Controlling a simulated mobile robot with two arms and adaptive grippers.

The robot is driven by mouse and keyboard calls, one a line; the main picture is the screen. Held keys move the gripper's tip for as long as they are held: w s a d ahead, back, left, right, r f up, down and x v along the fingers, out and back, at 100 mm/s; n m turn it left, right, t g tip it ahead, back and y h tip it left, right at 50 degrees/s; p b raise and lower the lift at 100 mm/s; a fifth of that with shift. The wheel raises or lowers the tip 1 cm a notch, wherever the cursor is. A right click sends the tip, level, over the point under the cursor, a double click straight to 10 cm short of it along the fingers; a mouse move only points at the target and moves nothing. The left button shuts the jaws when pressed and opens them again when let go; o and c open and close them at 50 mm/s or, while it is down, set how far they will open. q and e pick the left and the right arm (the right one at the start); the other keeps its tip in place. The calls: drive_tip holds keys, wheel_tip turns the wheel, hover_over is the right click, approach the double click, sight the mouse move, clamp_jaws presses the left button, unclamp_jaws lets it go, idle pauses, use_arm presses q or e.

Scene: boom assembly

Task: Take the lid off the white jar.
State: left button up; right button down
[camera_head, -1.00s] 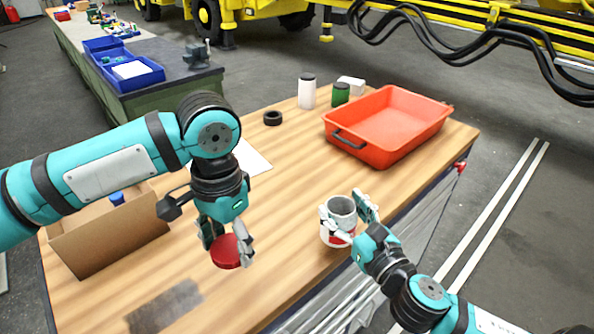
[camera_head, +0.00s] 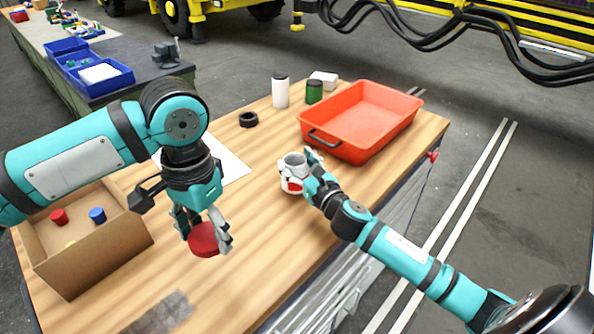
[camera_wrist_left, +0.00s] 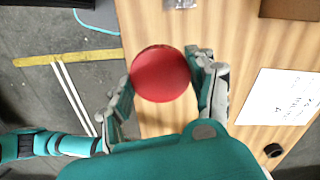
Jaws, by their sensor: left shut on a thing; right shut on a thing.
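The red lid (camera_head: 204,239) is apart from the white jar. My left gripper (camera_head: 206,232) is shut on it and holds it over the front part of the table; the left wrist view shows the round red lid (camera_wrist_left: 160,74) between both fingers. The white jar (camera_head: 290,182), with a red mark on its side, is upright with its mouth open and grey inside. My right gripper (camera_head: 307,172) is shut on it from the right, in front of the orange tray. Whether the jar's base touches the table is unclear.
The orange tray (camera_head: 313,143) stands behind the jar. A cardboard box (camera_head: 110,257) with small red and blue items is at left. A white bottle (camera_head: 280,92), a green jar (camera_head: 314,92) and a black ring (camera_head: 248,119) stand at the back. The table's middle is clear.

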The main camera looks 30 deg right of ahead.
sight(297, 175)
drive_tip(key=shift+f, duration=1.8)
drive_tip(key=shift+c, duration=1.6)
unclamp_jaws()
drive_tip(key=shift+f, duration=0.1)
